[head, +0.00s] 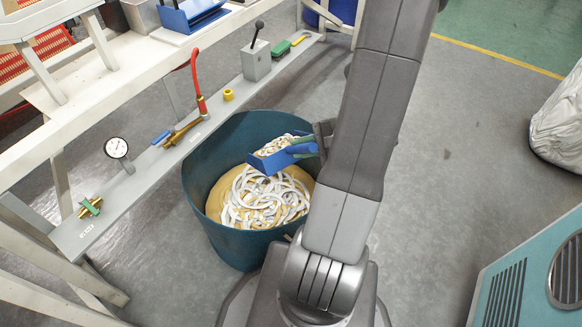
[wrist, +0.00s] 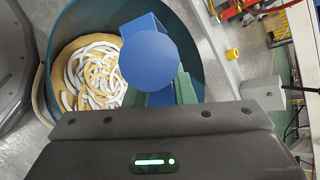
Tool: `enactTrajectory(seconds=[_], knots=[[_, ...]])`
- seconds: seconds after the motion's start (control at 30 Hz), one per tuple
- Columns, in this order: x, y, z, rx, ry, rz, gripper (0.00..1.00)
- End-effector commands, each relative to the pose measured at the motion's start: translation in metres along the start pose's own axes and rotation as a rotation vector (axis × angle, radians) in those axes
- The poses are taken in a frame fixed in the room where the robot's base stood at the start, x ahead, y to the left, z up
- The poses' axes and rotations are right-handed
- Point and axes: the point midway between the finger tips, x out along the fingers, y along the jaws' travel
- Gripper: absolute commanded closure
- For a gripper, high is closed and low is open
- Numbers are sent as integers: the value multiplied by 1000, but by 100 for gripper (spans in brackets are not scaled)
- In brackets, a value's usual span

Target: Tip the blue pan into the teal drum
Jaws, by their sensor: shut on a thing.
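The teal drum (head: 197,185) stands on the floor beside the grey rail, and holds white curled strips (head: 258,200) on a tan mass. The blue pan (head: 272,163) is over the drum, tilted, with some pale strips still in it. My gripper (head: 312,146) is shut on the blue pan's handle; the arm partly hides it in the head view. In the wrist view the blue pan (wrist: 150,58) shows its round blue part, with green finger pads beside it, and the drum (wrist: 104,14) lies behind it.
A grey rail (head: 150,168) with a gauge (head: 117,148), brass valves, a red-handled fitting (head: 198,90) and a lever box (head: 256,62) runs along the drum's left. A teal cabinet (head: 520,270) stands at lower right.

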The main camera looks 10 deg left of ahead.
Motion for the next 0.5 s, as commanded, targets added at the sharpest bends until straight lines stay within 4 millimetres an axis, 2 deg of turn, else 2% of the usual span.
enactTrajectory(seconds=[0.2, 0.5], knots=[[-1, -9, 3, 14, 5, 23, 100], [0, -10, 2, 22, 9, 34, 100]])
